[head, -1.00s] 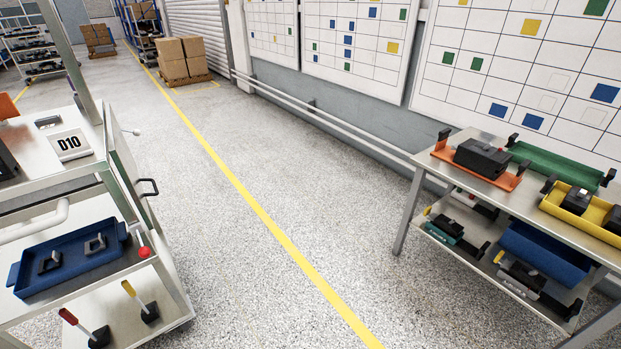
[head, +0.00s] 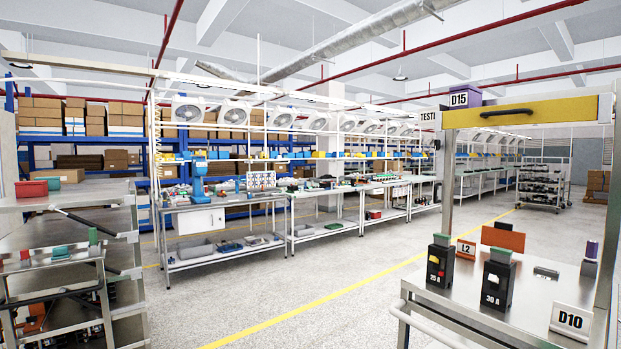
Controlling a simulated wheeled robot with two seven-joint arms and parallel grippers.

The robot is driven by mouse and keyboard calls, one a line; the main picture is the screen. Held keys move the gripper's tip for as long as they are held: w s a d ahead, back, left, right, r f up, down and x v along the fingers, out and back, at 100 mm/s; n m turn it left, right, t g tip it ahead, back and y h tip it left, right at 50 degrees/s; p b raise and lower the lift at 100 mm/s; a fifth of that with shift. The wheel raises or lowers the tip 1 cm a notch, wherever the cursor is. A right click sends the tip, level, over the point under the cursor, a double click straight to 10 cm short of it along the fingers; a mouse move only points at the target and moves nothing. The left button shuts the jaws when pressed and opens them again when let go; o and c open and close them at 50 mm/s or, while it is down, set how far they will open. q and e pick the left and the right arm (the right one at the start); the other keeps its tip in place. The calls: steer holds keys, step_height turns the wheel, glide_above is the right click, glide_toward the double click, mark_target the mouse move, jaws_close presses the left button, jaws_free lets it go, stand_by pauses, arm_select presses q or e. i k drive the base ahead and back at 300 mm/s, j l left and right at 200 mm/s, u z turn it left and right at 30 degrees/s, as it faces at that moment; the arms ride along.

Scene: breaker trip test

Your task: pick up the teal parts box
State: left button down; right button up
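I cannot pick out the teal parts box with certainty. A green piece (head: 53,183) sits beside a red box (head: 31,188) on that cart's top. Small blue and teal items on the far workbenches are too small to tell apart. Neither of my grippers is in view.
A steel cart (head: 470,303) at the right carries two black breakers (head: 440,262) (head: 497,280) and a D10 sign (head: 571,320). A yellow beam (head: 520,112) spans above it. Long workbenches (head: 225,205) stand behind. Floor between the carts (head: 280,290) is clear.

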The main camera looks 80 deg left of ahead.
mark_target(53, 184)
steer(key=u, duration=4.3)
steer(key=i+j+u, duration=0.1)
steer(key=u, duration=0.3)
steer(key=i+u, duration=0.3)
steer(key=u, duration=0.15)
steer(key=i, duration=3.95)
steer(key=i+z, duration=0.2)
steer(key=i, duration=0.45)
steer(key=i+j+z, duration=0.2)
steer(key=i, duration=0.4)
steer(key=i+j+z, duration=0.2)
steer(key=i, duration=0.4)
steer(key=i+j+z, duration=0.2)
steer(key=i+j, duration=0.25)
steer(key=i, duration=0.15)
steer(key=i+j+z, duration=0.2)
steer(key=i+j, duration=0.25)
steer(key=i, duration=0.15)
